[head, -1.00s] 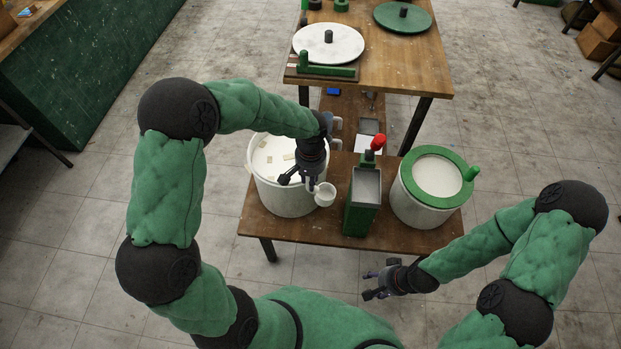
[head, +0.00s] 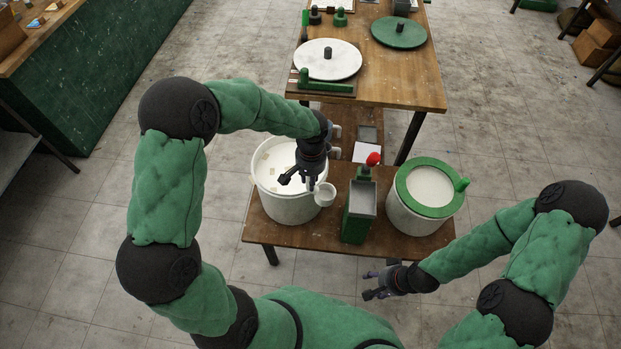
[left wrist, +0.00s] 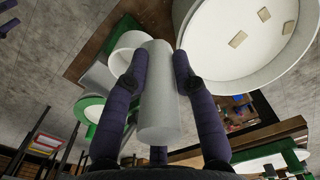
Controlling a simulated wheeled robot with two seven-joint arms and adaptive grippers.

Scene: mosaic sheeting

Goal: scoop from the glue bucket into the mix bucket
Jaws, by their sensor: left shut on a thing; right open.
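A white bucket (head: 262,203) with pale square chips on its white contents stands at the left of the low table. A second white bucket (head: 405,218) with a green rim and white contents stands at the right. No label shows which is glue or mix. My left gripper (head: 298,179) is above the left bucket's near right part. It is shut on the scoop's pale cylindrical handle (left wrist: 158,100). The scoop's white cup (head: 325,194) appears at that bucket's right rim; I cannot tell whether they touch. My right gripper (head: 374,284) is open and empty, in front of the table.
A green box with a red knob (head: 357,228) stands between the buckets on the low wooden table (head: 330,241). Behind is a higher table (head: 400,90) with a white disc (head: 342,70) and a green disc (head: 398,38).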

